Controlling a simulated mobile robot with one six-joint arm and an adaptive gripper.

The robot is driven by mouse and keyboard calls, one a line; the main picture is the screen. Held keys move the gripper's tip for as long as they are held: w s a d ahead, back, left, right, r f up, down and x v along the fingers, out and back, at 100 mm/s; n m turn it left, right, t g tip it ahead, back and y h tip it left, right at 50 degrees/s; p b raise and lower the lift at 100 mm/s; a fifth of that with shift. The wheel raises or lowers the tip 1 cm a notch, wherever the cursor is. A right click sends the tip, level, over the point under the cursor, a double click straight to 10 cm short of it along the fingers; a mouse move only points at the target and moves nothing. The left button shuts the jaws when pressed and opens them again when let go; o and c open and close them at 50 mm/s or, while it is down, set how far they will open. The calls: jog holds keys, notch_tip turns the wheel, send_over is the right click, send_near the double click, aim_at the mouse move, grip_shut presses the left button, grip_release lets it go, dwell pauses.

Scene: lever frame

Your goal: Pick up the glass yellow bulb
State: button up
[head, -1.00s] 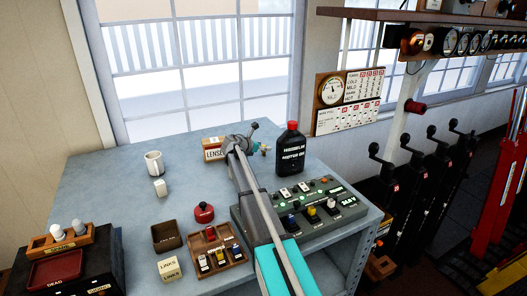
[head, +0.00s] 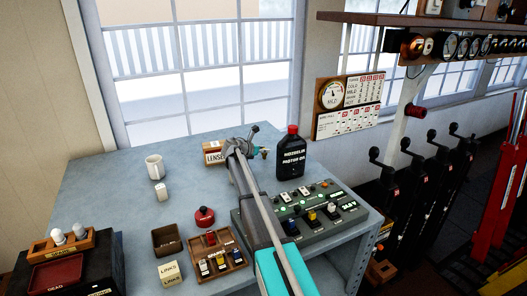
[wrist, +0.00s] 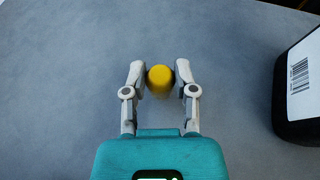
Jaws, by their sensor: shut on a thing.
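The yellow bulb (wrist: 160,76) sits between the fingertips of my gripper (wrist: 161,75) in the wrist view, seen from above as a round yellow top. Both fingers press on its sides and the gripper is shut on it. Whether its lower end touches the bench cannot be told. In the head view my gripper (head: 258,149) is at the far part of the bench, between a lens box and a black oil bottle; my arm hides most of the bulb there.
The black motor oil bottle (head: 291,158) stands close to the right of my gripper. The lens box (head: 213,154) is just left. A switch panel (head: 340,214) lies nearer, under my arm.

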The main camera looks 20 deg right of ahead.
jog(key=shift+r+p, duration=4.65)
jog(key=shift+r, duration=0.1)
jog(key=shift+r, duration=0.1)
